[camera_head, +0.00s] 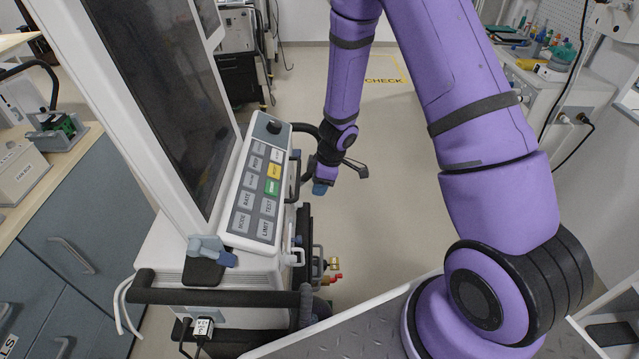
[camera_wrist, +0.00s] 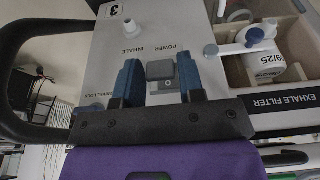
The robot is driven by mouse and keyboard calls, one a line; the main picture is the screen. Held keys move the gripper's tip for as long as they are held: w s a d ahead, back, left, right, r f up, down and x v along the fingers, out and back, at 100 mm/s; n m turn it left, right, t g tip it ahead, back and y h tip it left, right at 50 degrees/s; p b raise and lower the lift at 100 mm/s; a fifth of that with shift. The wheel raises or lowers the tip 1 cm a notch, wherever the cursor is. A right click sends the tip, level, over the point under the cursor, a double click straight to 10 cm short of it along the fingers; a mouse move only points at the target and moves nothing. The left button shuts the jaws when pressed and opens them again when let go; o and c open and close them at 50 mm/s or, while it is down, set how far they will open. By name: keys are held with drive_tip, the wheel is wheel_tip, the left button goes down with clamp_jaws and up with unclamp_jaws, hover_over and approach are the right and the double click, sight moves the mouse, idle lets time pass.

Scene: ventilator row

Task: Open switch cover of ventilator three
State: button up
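The ventilator (camera_head: 165,240) fills the left of the head view, with a tall dark screen and a keypad. In the wrist view its side panel (camera_wrist: 185,25) carries a "3" label and the words POWER and INHALE. A small grey switch cover (camera_wrist: 160,70) sits by the word POWER. My gripper (camera_wrist: 159,77) is open; its two blue fingers stand apart, one on each side of the cover. I cannot tell whether they touch it. The switch under the cover is hidden. In the head view my gripper (camera_head: 322,184) is beside the ventilator's right side, partly hidden by my own arm.
A white port (camera_wrist: 127,27) sticks out near the fingers. A bin with an exhale filter (camera_wrist: 262,78) lies to the right. A black handle (camera_wrist: 22,85) curves at the left. Open floor (camera_head: 390,180) lies right of the ventilator; a side counter (camera_head: 565,85) stands beyond.

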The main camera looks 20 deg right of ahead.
drive_tip(key=shift+o, duration=1.3)
drive_tip(key=shift+r, duration=0.1)
drive_tip(key=v, duration=1)
drive_tip(key=shift+r, duration=0.3)
